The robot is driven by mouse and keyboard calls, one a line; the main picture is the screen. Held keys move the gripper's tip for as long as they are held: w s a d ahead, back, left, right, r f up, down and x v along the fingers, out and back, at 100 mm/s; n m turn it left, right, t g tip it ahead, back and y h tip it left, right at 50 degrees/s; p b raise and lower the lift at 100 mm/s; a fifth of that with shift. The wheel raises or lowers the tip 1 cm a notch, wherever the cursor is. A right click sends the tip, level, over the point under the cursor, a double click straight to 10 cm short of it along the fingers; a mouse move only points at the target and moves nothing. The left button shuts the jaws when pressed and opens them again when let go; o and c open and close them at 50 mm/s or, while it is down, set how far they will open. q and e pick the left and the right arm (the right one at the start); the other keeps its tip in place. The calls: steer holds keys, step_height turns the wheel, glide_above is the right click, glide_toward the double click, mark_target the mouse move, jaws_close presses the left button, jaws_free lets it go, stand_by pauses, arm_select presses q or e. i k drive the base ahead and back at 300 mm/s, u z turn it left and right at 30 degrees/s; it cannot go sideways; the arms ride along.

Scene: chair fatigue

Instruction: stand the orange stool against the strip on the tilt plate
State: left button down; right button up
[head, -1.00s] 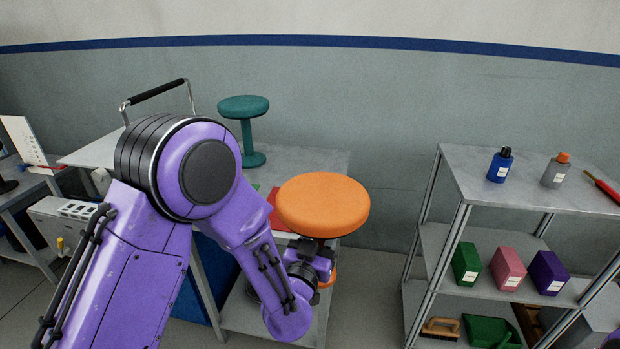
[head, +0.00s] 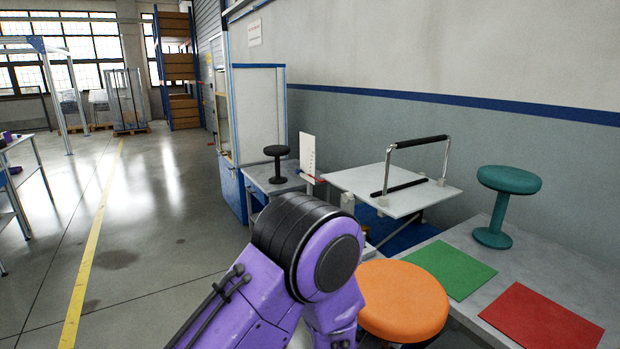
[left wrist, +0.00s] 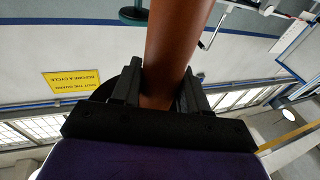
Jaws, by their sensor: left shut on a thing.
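The orange stool shows its round seat (head: 403,300) in the head view, in front of the table's near left corner. My left gripper (left wrist: 158,95) is shut on its orange-brown stem (left wrist: 175,40) in the left wrist view. In the head view that gripper is hidden below the seat and my purple arm. The stool's foot is out of sight. The white tilt plate (head: 360,180) lies beyond the stool, apart from it. My right gripper is not in view.
A teal stool (head: 509,181) stands on the grey table (head: 470,220), near a green mat (head: 450,268) and a red mat (head: 540,319). A black stool (head: 277,152) and a white panel (head: 307,155) stand left of the plate. The floor at left is open.

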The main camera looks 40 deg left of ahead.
mark_target(391, 183)
steer(key=u, duration=2.5)
steer(key=i, duration=3.55)
steer(key=z, duration=3.95)
